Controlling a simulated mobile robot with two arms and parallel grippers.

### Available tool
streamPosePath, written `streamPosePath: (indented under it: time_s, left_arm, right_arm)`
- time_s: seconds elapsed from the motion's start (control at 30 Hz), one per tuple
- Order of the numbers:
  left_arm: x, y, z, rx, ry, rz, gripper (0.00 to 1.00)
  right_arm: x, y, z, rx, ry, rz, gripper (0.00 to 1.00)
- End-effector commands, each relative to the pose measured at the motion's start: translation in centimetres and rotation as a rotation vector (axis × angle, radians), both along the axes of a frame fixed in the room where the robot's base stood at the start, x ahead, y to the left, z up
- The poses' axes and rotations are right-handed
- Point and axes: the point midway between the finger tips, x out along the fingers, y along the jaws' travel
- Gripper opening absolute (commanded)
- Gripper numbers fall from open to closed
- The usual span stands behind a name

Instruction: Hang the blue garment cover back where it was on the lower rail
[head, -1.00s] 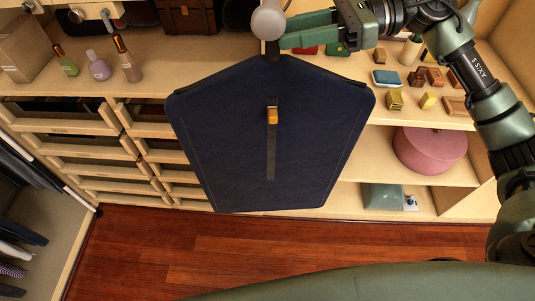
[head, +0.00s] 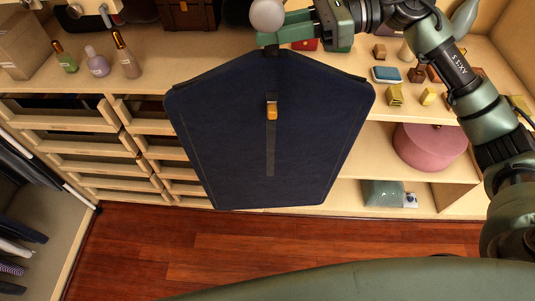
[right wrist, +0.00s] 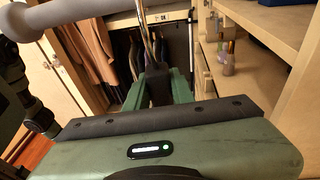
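The dark blue garment cover (head: 235,130), with an orange tab on a dark strip, hangs upright in the middle of the head view. A grey rail with a rounded end (head: 267,14) is just above its neck; the rail crosses the top left of the right wrist view (right wrist: 75,12). My right gripper (head: 268,38) is at the cover's neck, below the rail end. In the right wrist view its green fingers (right wrist: 158,88) flank the dark neck closely and look shut on it. Thin hook wires rise past the rail; their exact contact is unclear. My left gripper is out of view.
Behind the cover is a wooden unit with drawers (head: 95,160) and open shelves. Bottles (head: 127,55) stand on top at left, small boxes (head: 395,95) at right. A pink round box (head: 430,147) sits on a shelf. Red wooden floor (head: 230,250) is clear below.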

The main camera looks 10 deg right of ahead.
Motion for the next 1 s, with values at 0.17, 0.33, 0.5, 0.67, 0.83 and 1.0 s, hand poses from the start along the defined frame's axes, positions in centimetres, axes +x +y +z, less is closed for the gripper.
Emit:
streamPosePath:
  time_s: [0.17,0.33,0.5,0.67,0.83,1.0]
  left_arm:
    - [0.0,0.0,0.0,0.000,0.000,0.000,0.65]
    - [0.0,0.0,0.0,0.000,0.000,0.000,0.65]
    - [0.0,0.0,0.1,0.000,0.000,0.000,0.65]
    - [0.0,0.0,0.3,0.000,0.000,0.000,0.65]
    - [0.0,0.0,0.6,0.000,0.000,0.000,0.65]
    - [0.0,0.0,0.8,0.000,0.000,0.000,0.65]
  right_arm:
    - [0.0,0.0,0.0,0.000,0.001,-0.001,0.00]
    - [0.0,0.0,0.0,0.000,0.001,-0.001,0.00]
    - [0.1,0.0,0.3,0.003,-0.002,-0.002,0.00]
    - [0.0,0.0,0.9,0.003,-0.003,-0.002,0.00]
    - [0.0,0.0,1.5,0.004,-0.003,-0.002,0.00]
    - [0.0,0.0,2.2,0.004,-0.003,-0.002,0.00]
